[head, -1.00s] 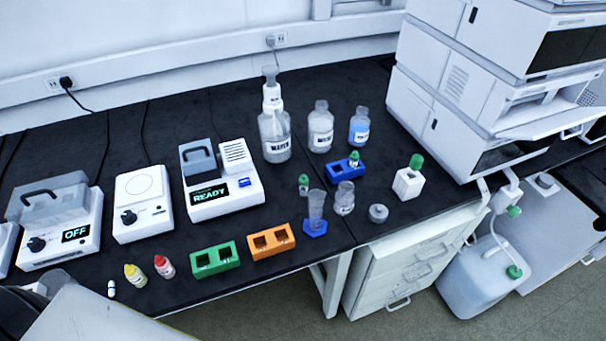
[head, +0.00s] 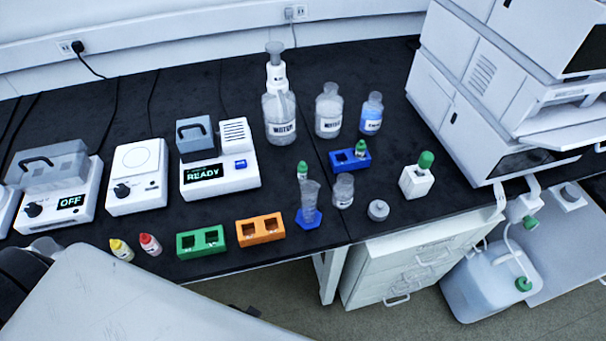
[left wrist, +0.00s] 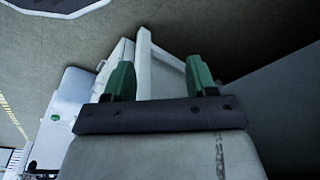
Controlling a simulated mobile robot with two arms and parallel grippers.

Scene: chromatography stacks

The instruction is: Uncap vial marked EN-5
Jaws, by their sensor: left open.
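Two green-capped vials stand on the bench: one (head: 302,171) behind the graduated cylinder, the other (head: 361,148) in the blue rack (head: 340,162). A yellow-capped vial (head: 121,250) and a red-capped vial (head: 150,245) stand near the front edge at left. The labels are too small to read, so I cannot tell which is EN-5. My left gripper (left wrist: 160,80) is open and empty in the left wrist view, its green fingers apart over the floor, away from the vials. My right gripper is not in view.
An empty-looking green rack (head: 200,243) and orange rack (head: 260,230) sit at the front edge. A graduated cylinder (head: 310,200), a beaker (head: 343,190) and bottles (head: 328,112) crowd the middle. Instruments (head: 218,170) line the left; a tall stack (head: 480,90) stands right.

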